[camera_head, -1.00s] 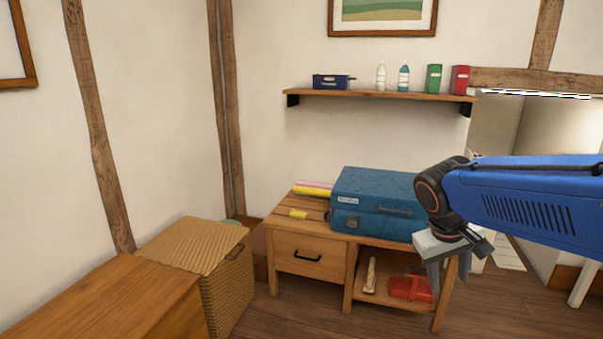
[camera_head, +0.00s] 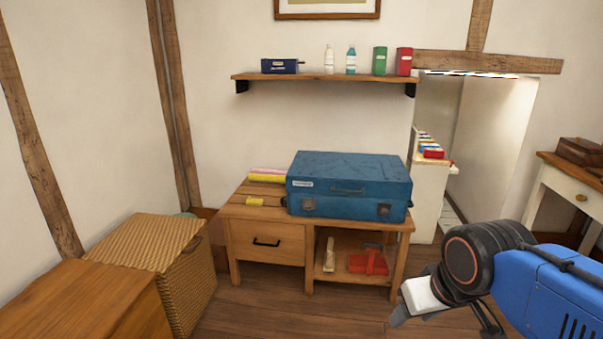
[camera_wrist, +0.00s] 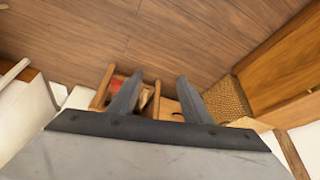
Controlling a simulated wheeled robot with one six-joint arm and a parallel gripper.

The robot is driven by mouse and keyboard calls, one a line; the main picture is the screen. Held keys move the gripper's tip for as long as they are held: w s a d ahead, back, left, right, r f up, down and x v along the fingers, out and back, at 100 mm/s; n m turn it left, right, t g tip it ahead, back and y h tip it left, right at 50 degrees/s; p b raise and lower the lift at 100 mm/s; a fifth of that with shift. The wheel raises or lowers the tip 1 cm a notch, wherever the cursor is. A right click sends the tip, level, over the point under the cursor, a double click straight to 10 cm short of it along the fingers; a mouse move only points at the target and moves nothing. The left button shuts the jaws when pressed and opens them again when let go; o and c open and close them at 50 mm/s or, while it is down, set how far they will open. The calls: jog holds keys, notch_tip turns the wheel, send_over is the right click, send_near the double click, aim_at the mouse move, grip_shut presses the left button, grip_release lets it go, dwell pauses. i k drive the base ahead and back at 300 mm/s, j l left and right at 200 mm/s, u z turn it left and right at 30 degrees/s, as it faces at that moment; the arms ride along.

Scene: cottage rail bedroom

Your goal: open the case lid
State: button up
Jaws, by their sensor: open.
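The blue case (camera_head: 350,185) sits shut on top of the wooden bench (camera_head: 265,225) against the wall. Its lid (camera_head: 350,166) is down, with a handle on the front and two latches below it. My gripper (camera_head: 440,318) is in front of the bench and to the right, apart from the case and lower than it. In the wrist view my gripper (camera_wrist: 160,95) has its two fingers spread, with nothing between them held. The case is not clearly seen in the wrist view.
A wicker basket (camera_head: 165,260) and a wooden chest (camera_head: 85,305) stand at left. A shelf (camera_head: 325,77) with bottles and boxes hangs above. A red item (camera_head: 368,262) lies in the bench's open bay. A white table (camera_head: 560,190) is at right. Floor before the bench is clear.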

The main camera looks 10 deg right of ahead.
aim_at(352, 175)
jog(key=i+l, duration=0.4)
jog(key=i, duration=0.15)
jog(key=i+l, duration=0.4)
jog(key=i, duration=0.2)
